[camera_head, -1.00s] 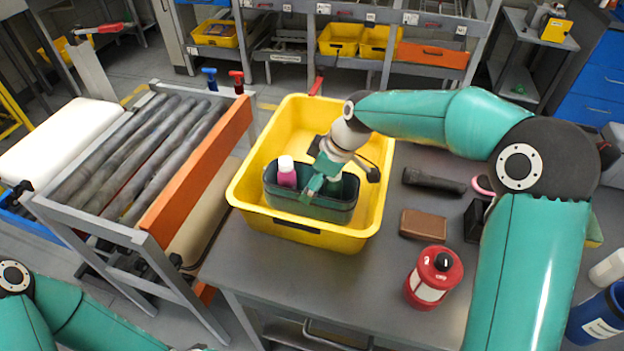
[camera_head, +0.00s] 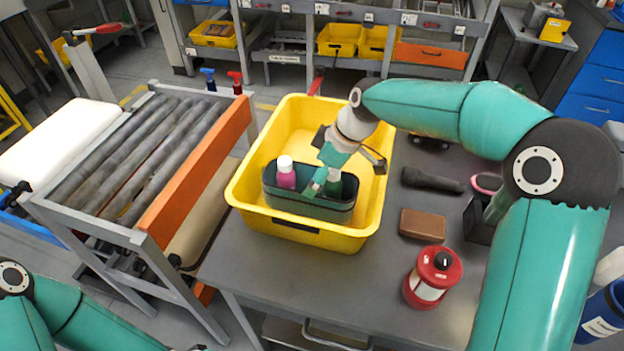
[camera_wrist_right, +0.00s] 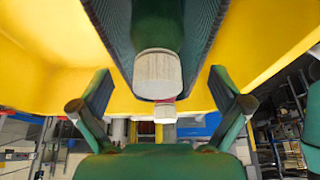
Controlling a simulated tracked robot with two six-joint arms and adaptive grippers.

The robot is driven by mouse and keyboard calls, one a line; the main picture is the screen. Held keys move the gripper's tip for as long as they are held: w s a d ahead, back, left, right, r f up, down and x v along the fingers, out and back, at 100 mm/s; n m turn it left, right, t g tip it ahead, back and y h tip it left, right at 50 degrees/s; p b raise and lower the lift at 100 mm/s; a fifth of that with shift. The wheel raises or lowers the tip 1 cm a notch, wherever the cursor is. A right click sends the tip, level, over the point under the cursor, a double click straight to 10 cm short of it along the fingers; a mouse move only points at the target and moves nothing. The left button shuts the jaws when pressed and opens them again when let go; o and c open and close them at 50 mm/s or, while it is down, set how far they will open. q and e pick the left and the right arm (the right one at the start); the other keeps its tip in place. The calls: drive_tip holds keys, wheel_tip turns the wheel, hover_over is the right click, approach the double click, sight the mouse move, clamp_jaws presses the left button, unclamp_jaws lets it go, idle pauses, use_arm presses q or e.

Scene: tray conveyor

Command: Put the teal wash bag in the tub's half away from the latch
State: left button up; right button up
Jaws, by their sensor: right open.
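The teal wash bag (camera_head: 308,207) stands upright and open-topped in the near half of the yellow tub (camera_head: 240,185). A pink bottle with a white cap (camera_head: 286,177) and a green bottle (camera_head: 333,184) stick out of the bag. A red piece (camera_head: 316,86), which looks like the latch, is at the tub's far rim. My right gripper (camera_head: 322,180) is over the bag's right part. In the right wrist view my right gripper (camera_wrist_right: 163,95) is open, its fingers apart from the bag's walls (camera_wrist_right: 112,30). Only links of my left arm show; its gripper is out of view.
The tub stands on a grey table (camera_head: 375,275). To its right lie a black flashlight (camera_head: 432,181), a brown box (camera_head: 422,225) and a red lantern (camera_head: 433,277). A roller conveyor (camera_head: 140,160) with an orange side is on the left. The tub's far half looks largely free.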

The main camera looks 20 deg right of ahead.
drive_tip(key=v, duration=0.9)
drive_tip(key=shift+s+r, duration=0.1)
drive_tip(key=shift+r, duration=0.05)
